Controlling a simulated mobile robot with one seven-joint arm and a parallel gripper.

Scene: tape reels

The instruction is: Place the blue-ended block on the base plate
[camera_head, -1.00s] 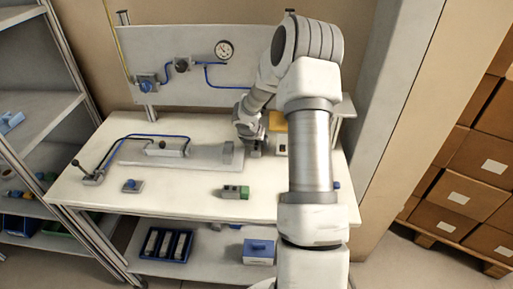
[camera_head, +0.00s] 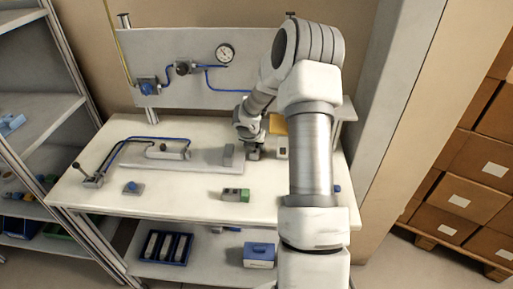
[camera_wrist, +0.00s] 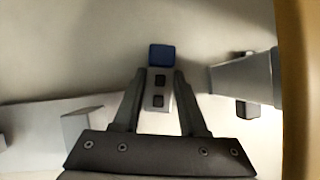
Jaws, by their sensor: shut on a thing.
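The blue-ended block (camera_wrist: 159,85) is grey with two dark square marks, and its blue end (camera_wrist: 162,55) points away from my gripper in the wrist view. My gripper (camera_wrist: 160,78) is shut on it, with one finger along each side. In the head view my gripper (camera_head: 254,153) is low over the right part of the table, just right of the grey base plate (camera_head: 195,162). The plate also shows at the left of the wrist view (camera_wrist: 35,115), apart from the block, with an upright grey piece (camera_wrist: 88,126) on it. Whether the block touches the table is unclear.
A grey tapered part (camera_wrist: 242,76) is close on the right in the wrist view. The panel (camera_head: 190,80) stands behind.

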